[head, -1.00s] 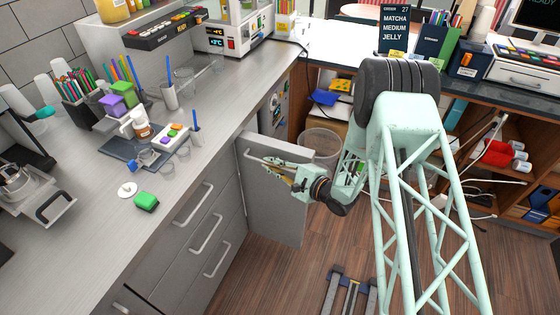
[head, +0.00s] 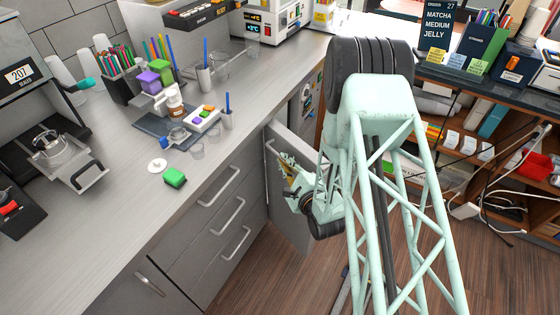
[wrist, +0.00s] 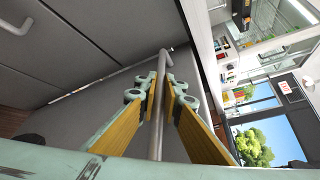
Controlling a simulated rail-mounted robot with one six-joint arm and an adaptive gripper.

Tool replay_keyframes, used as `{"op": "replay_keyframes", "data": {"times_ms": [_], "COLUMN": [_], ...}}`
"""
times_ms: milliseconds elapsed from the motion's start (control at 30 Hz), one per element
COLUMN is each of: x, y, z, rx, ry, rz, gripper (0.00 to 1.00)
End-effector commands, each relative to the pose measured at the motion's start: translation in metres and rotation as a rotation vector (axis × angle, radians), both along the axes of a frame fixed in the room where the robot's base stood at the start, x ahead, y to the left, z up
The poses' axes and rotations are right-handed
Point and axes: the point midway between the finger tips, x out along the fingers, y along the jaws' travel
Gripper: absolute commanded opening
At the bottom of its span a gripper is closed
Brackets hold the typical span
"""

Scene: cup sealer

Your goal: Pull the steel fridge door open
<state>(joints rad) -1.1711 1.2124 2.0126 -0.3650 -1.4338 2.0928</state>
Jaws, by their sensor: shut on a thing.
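The steel fridge door (head: 291,222) stands swung out from the counter front, just beyond the grey drawers in the head view. Its bar handle (head: 270,147) is near the door's top; in the wrist view the handle (wrist: 158,120) runs between the two yellow-padded fingers. My gripper (head: 285,172) is shut on this handle, and the fingers also show in the wrist view (wrist: 165,78). My arm hides the right part of the door and much of the space behind it in the head view.
The drawers (head: 205,225) with bar handles adjoin the door on the left. The steel counter (head: 95,225) above carries cups, pens, a green block and a scale. Wood floor (head: 270,275) is open in front. Shelves with loose cables (head: 485,205) stand at the right.

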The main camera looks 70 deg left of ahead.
Motion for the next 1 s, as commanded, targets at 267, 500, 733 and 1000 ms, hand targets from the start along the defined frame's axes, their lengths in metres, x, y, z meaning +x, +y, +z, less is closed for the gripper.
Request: {"op": "replay_keyframes", "data": {"times_ms": [267, 500, 733, 1000], "x": [0.0077, 0.0086, 0.0086, 0.0091], "y": [-0.0051, -0.0053, -0.005, -0.005], "z": [-0.0002, 0.0, 0.0002, 0.0002], "rx": [0.0, 0.001, 0.001, 0.0], "ry": [0.0, 0.001, 0.001, 0.001], "rz": [-0.045, -0.048, -0.048, -0.048], "gripper": [0.0, 0.0, 0.15, 0.21]}}
